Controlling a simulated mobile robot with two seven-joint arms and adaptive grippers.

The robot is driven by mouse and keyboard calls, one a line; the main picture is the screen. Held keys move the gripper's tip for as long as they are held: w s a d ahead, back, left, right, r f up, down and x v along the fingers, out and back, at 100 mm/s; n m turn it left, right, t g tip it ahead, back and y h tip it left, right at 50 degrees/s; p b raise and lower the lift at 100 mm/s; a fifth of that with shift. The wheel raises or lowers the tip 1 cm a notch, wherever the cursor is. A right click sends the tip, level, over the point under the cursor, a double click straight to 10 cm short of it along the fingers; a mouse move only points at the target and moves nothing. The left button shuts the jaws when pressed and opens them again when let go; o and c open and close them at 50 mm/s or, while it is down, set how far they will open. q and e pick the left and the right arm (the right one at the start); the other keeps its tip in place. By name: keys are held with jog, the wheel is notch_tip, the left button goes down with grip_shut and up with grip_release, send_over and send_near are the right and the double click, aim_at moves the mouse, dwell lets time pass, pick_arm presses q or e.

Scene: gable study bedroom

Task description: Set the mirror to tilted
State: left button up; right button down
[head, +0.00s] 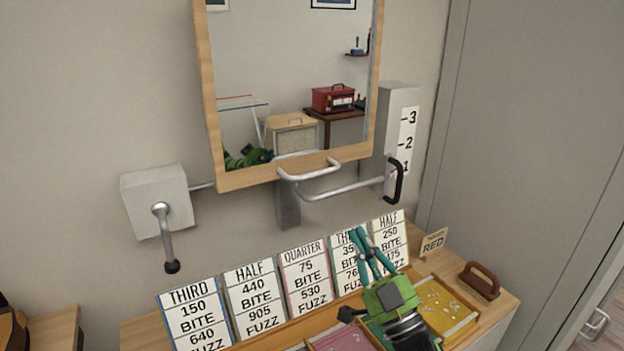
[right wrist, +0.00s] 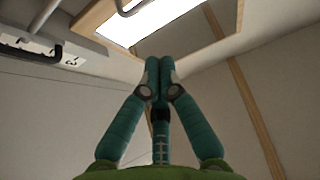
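The mirror (head: 290,90) hangs on the wall in a light wooden frame, with a metal bar handle (head: 312,172) at its lower edge. To its right is a grey box with a scale (head: 406,140) marked 1 to 3; a black-gripped lever (head: 397,180) stands near the 1. To its left is a grey box with a crank (head: 163,220) hanging down. My right gripper (head: 356,232) is below the mirror and lever, apart from both. Its fingertips (right wrist: 158,62) are together with nothing between them. The mirror frame (right wrist: 215,50) shows above them in the right wrist view. My left gripper is out of view.
Several number cards (head: 255,300) stand along the desk below the mirror, close to my right gripper. The wall in front of the mirror's lower edge is clear.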

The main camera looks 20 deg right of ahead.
pick_arm(q)
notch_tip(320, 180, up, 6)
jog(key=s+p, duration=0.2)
jog(key=p, duration=0.4)
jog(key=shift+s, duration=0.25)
pick_arm(e)
jog(key=f+x, duration=0.1)
jog(key=x, duration=1.2)
jog(key=shift+w+a, duration=0.2)
jog(key=shift+w, duration=0.15)
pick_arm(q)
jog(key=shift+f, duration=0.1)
pick_arm(e)
jog(key=shift+f, duration=0.1)
